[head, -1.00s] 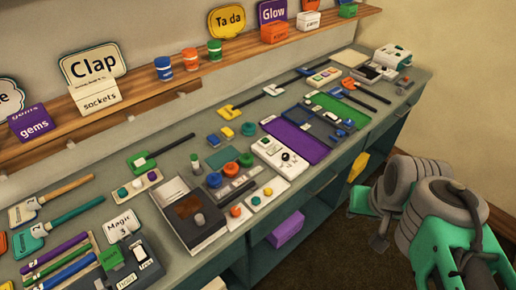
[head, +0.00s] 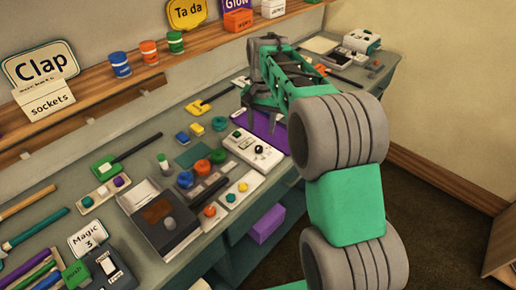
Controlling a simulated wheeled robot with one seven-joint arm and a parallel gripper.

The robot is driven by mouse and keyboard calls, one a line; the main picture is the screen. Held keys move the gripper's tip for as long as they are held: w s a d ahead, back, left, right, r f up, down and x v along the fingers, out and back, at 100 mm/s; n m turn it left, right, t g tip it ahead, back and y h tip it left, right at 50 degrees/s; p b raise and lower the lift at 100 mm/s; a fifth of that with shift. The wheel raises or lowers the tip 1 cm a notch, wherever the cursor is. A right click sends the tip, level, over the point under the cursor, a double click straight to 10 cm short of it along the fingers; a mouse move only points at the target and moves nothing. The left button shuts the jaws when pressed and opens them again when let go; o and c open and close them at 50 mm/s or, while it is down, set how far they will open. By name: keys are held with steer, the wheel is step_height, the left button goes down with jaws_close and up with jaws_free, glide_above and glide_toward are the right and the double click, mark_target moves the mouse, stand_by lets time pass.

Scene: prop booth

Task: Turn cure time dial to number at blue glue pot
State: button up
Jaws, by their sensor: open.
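Two dials show, and I cannot read a label on either. A dark dial (head: 258,150) sits on a white panel in the middle of the bench. A grey knob (head: 169,223) sits on a dark box with a brown window, nearer the front. A blue pot with a white band (head: 121,64) stands on the shelf; a low blue round thing (head: 185,179) lies on the bench. I cannot tell which is the glue pot, and no number is readable at either.
A purple mat (head: 264,134) is partly covered by my arm. An orange pot (head: 149,52) and a green pot (head: 175,42) stand on the wooden shelf (head: 90,92). Small tools and button panels crowd the bench. My arm hides much of its far right part.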

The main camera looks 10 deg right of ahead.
mark_target(259, 148)
steer(key=shift+m+g, duration=0.3)
steer(key=shift+m, duration=0.1)
steer(key=w+f, duration=0.1)
steer(key=f, duration=0.1)
steer(key=w+f, duration=0.2)
steer(key=shift+w+f, duration=0.15)
steer(key=shift+f, duration=0.15)
step_height(259, 148, down, 7)
steer(key=shift+f+p, duration=0.1)
steer(key=shift+p, duration=0.55)
steer(key=shift+c, duration=0.4)
jaws_close()
